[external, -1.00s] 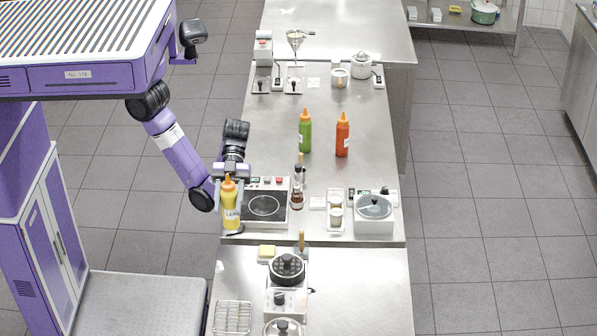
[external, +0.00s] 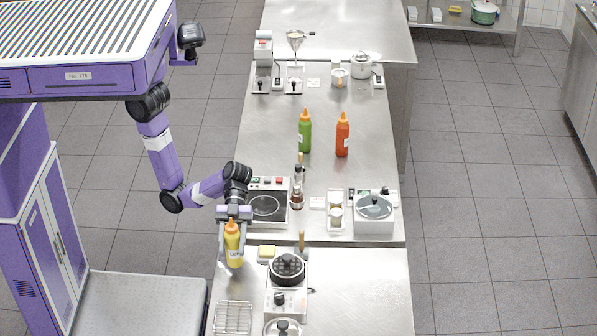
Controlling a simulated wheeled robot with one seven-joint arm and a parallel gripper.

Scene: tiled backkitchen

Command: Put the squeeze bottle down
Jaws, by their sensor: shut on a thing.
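The yellow squeeze bottle (external: 234,246) with an orange cap is upright in my gripper (external: 234,222). My gripper is shut on its upper part and points down at it. The bottle is over the left edge area of the near steel counter (external: 355,285), left of the yellow sponge. Whether its base touches the counter, I cannot tell.
A wire rack (external: 232,317) lies in front of the bottle. A yellow sponge (external: 267,252) and a black pot on a small burner (external: 287,268) are to its right. An induction hob (external: 265,207) is behind. Green (external: 305,132) and red (external: 342,136) squeeze bottles stand farther back.

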